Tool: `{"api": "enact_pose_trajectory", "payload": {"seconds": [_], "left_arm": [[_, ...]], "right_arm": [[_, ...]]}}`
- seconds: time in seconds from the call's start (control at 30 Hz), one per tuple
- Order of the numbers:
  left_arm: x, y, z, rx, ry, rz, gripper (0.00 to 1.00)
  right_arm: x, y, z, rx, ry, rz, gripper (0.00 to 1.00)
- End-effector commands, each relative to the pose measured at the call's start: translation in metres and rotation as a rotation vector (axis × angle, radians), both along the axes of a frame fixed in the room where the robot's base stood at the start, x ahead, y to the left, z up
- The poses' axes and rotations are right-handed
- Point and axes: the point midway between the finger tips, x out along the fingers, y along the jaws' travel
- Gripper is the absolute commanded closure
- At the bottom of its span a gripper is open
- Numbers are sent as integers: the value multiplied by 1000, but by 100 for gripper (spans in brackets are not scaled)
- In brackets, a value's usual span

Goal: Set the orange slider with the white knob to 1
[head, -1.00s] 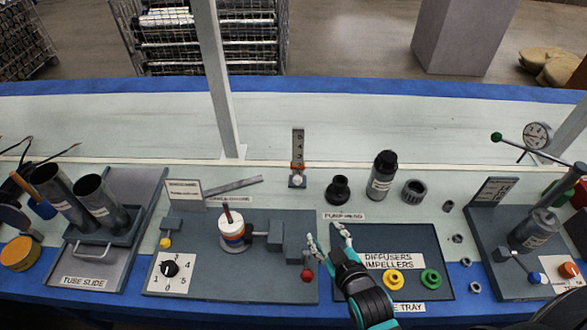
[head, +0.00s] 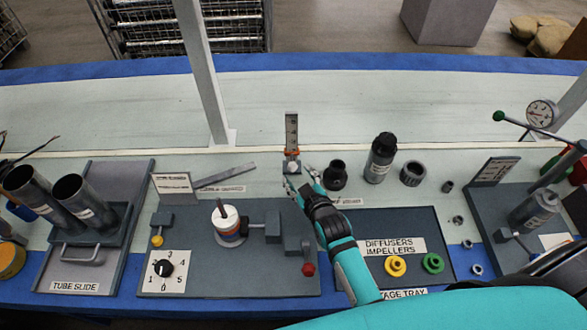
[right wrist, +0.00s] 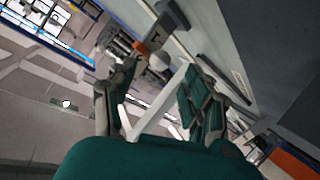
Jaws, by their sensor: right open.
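The orange slider (head: 292,153) sits low on an upright grey scale post (head: 291,128) at the back of the bench. I cannot read which number it is at. In the right wrist view the orange slider (right wrist: 140,47) shows with its round white knob (right wrist: 160,61) in front of the spread fingers. My right gripper (head: 298,175) is open and empty, just in front of and below the slider in the head view, with its fingers pointing at the post. It appears apart from the knob. My left gripper is not in view.
A black cup (head: 335,175) stands close to the right of the gripper. A dark bottle (head: 380,160) and a ring (head: 413,173) stand farther right. A white pump piece (head: 228,222), a red knob (head: 308,269) and a numbered dial (head: 166,268) are on the front left board.

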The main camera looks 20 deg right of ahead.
Motion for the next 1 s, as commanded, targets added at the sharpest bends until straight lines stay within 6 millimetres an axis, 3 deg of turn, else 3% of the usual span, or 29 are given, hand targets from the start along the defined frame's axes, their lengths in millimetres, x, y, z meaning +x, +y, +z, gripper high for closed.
{"api": "enact_pose_trajectory", "payload": {"seconds": [0.1,0.3,0.7,1.0], "left_arm": [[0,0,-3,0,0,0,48],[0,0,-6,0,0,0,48],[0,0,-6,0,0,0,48],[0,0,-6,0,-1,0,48]], "right_arm": [[23,1,-8,1,-2,0,49],[44,2,-17,0,0,0,49],[50,2,-19,0,0,0,50],[49,2,-19,0,0,0,89]]}}
